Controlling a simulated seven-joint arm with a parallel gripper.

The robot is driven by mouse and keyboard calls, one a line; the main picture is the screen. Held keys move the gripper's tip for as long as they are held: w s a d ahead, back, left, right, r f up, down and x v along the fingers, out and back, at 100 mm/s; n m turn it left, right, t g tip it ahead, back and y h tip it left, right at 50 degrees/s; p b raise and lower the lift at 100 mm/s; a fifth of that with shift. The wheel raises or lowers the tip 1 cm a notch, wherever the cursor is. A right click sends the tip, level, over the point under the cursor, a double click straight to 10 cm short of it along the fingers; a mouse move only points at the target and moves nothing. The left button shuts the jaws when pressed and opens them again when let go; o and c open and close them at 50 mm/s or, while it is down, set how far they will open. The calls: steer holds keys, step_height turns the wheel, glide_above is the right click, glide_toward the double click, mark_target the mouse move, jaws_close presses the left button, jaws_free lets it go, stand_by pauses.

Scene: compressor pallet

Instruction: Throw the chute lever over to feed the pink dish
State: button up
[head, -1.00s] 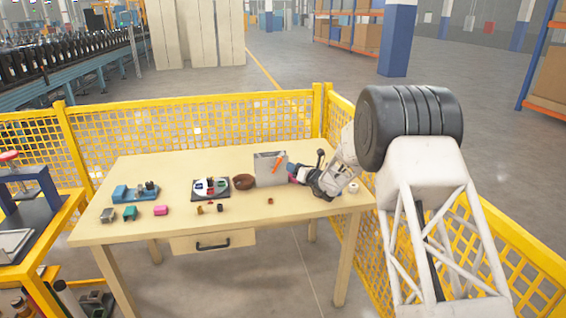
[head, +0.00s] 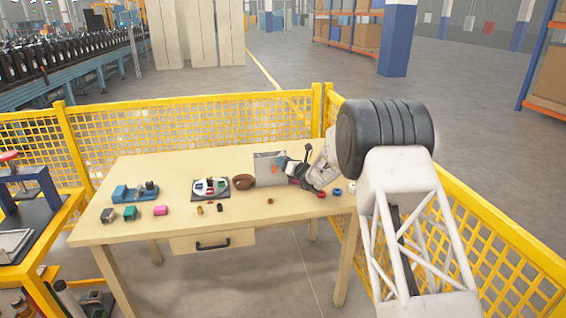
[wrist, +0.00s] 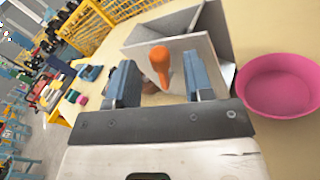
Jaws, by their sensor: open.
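The orange chute lever (wrist: 160,66) stands between my gripper's two blue fingers in the wrist view, with space on both sides. My gripper (wrist: 158,76) is open. In the head view my gripper (head: 284,168) is at the right of the grey chute panel (head: 265,168), close to the orange lever (head: 275,169). The chute's grey walls (wrist: 180,46) rise behind the lever in the wrist view. The pink dish (wrist: 281,86) lies right of the chute in the wrist view and looks empty; in the head view my gripper and arm hide most or all of it.
A brown bowl (head: 243,182) sits left of the chute. A dark board with a white disc (head: 224,187), a blue fixture (head: 122,194) and several small blocks lie farther left. Small round items (head: 337,191) lie near the right edge. Yellow mesh fencing (head: 200,125) stands behind the table.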

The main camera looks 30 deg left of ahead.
steer(key=shift+w+a, duration=0.15)
steer(key=shift+a, duration=0.5)
jaws_close()
